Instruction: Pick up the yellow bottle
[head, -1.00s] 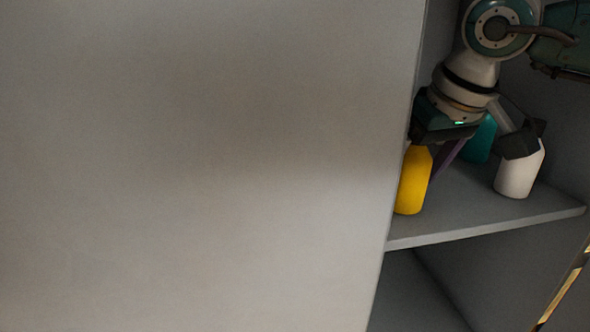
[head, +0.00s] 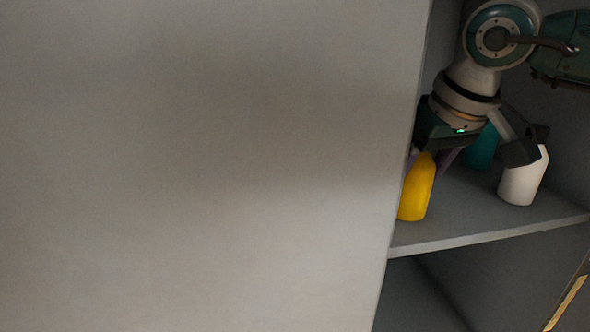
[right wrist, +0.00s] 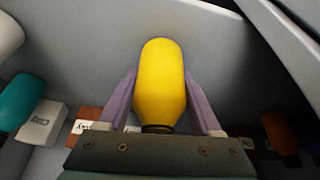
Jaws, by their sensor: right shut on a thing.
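The yellow bottle (head: 416,190) is on the shelf at the left side of the opening in the head view, tilted, with its top leaning right. It fills the middle of the right wrist view (right wrist: 161,82). My right gripper (right wrist: 160,98) has its two purple fingers on either side of the bottle and is shut on it. In the head view the gripper's wrist hides the bottle's top, and I cannot tell whether its base touches the shelf. My left gripper is not in view.
A white bottle (head: 523,180) stands to the right on the shelf (head: 470,222), and a teal bottle (head: 482,148) stands behind. A large pale panel (head: 200,170) fills the left of the head view. Small boxes, one white (right wrist: 42,122), show in the right wrist view.

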